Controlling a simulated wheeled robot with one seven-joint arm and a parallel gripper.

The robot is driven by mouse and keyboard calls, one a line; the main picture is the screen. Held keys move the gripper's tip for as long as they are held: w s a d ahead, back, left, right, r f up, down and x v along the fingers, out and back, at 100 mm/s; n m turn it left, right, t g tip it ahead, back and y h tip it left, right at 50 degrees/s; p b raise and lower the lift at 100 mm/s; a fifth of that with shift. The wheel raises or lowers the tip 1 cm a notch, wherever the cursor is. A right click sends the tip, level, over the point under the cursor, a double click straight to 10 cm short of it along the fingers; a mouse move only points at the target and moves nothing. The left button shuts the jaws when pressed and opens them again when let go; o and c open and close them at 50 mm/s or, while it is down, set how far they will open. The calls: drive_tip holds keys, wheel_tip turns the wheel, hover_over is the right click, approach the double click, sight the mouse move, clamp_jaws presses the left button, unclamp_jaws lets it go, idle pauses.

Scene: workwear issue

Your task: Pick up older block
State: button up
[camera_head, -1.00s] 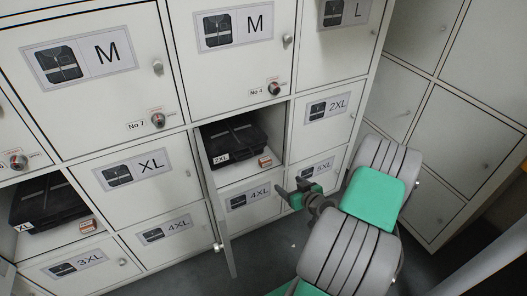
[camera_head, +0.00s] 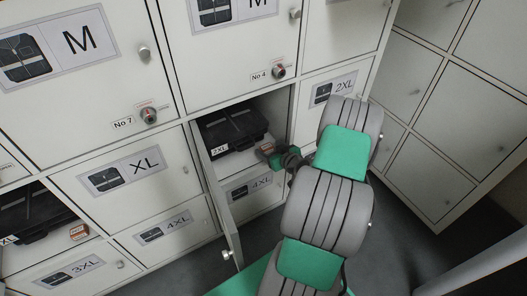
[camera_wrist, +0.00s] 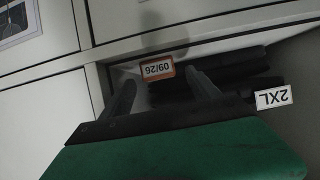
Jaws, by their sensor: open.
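A small orange-edged block with a white label (camera_wrist: 158,70), reading 09/26 upside down, lies in the open compartment beside the black 2XL box. In the wrist view it sits between and just beyond the fingertips of my gripper (camera_wrist: 161,80), which is open and empty. In the head view my gripper (camera_head: 270,153) is at the opening of that compartment and mostly hides this block. A second orange-edged block (camera_head: 78,231) lies in the open XL compartment at lower left; its date is too small to read.
The black 2XL box (camera_head: 232,128) fills most of its compartment. An open door (camera_head: 222,200) stands out left of my gripper. A black XL box (camera_head: 35,212) sits in the lower left compartment. Closed lockers surround both openings.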

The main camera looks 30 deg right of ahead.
sight(267, 147)
drive_tip(key=x, duration=0.3)
drive_tip(key=shift+f, duration=0.1)
drive_tip(key=c, duration=1.4)
